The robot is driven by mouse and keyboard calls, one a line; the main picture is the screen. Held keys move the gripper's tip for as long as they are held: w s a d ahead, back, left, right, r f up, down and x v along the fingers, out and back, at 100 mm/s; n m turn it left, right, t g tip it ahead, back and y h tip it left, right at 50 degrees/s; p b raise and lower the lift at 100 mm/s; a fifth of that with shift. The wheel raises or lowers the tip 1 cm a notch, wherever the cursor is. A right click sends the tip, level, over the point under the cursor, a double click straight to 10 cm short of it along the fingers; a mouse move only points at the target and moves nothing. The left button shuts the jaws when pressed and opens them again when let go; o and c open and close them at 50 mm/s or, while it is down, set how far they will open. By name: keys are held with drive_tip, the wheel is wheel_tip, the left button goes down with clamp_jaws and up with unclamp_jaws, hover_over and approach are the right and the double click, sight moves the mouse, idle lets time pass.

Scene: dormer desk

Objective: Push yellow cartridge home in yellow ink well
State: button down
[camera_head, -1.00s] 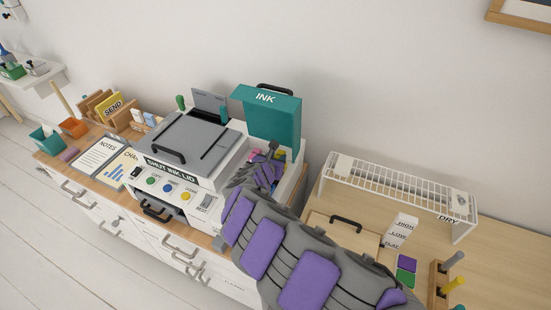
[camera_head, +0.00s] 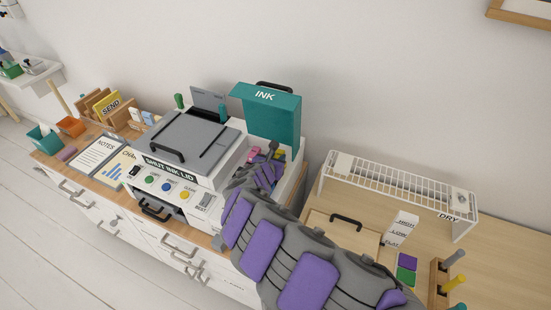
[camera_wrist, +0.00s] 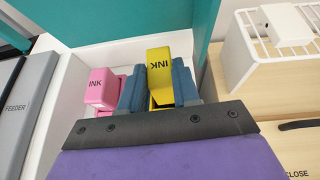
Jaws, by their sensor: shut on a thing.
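In the wrist view my gripper (camera_wrist: 160,88) is shut on the yellow cartridge (camera_wrist: 159,70), marked INK, with one blue-grey finger on each side of it. The cartridge is over the ink bay of the white printer (camera_wrist: 113,52). A bit of yellow shows below the cartridge, between the fingers; I cannot tell how deep the cartridge sits in the yellow well. A pink INK cartridge (camera_wrist: 102,88) stands just left of the gripper. In the head view my arm hides most of the bay, and the teal ink lid (camera_head: 270,116) stands open behind it.
The printer's grey feeder lid (camera_head: 188,140) is left of the bay. A white wire drying rack (camera_head: 400,186) stands to the right on the wooden desk.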

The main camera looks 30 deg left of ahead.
drive_tip(key=shift+d, duration=0.15)
drive_tip(key=shift+d+r+p, duration=0.1)
drive_tip(key=shift+r+p, duration=0.25)
drive_tip(key=shift+s+a+m+h+p, duration=0.15)
drive_tip(key=shift+a+m+h+p, duration=0.25)
drive_tip(key=shift+a+p, duration=0.3)
idle(1.0)
drive_tip(key=shift+d+f+b, duration=0.15)
drive_tip(key=shift+f+b, duration=0.6)
drive_tip(key=shift+f, duration=0.3)
idle(0.5)
drive_tip(key=c, duration=0.7)
unclamp_jaws()
drive_tip(key=shift+c, duration=0.2)
drive_tip(key=shift+s, duration=0.1)
